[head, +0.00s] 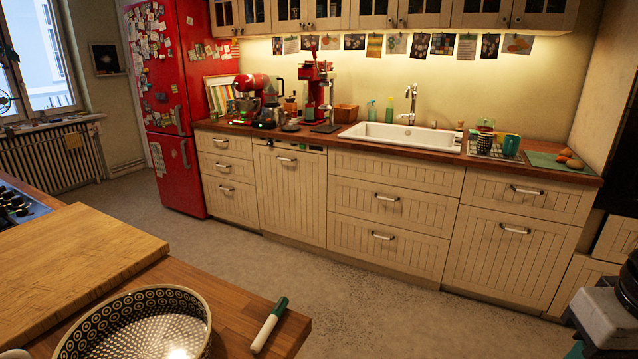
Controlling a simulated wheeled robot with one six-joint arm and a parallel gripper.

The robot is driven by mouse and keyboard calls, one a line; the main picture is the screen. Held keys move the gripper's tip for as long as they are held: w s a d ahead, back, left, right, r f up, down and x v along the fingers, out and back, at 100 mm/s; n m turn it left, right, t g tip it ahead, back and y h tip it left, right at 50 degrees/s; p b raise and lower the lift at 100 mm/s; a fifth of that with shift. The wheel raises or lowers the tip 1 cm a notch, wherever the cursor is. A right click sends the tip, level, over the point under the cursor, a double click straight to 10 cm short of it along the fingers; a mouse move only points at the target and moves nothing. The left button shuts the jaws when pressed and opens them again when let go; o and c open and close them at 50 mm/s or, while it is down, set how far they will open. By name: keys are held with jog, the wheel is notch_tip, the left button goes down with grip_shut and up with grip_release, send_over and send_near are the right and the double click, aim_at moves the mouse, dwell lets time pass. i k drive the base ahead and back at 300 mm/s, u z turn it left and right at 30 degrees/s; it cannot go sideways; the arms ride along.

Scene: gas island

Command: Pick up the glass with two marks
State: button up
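I cannot make out a glass with two marks in the head view. On the far counter right of the sink, a teal mug (511,145) and a few other cups (486,138) stand on or beside a rack. They are too small to show any marks. A white marker pen with a green cap (268,326) lies on the near wooden island, right of a patterned bowl (135,325). My gripper's fingers do not show. A grey and black part at the lower right edge seems to be my arm.
The wooden island (235,300) with a cutting board (75,255) fills the lower left. Open floor (350,305) lies between it and the far counter. That counter holds a white sink (400,137) and red machines (316,95). A red fridge (178,100) stands left.

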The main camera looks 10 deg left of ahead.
aim_at(214, 114)
jog(key=i, duration=3.75)
jog(key=u, duration=2.4)
jog(key=i, duration=5.6)
jog(key=z, duration=0.9)
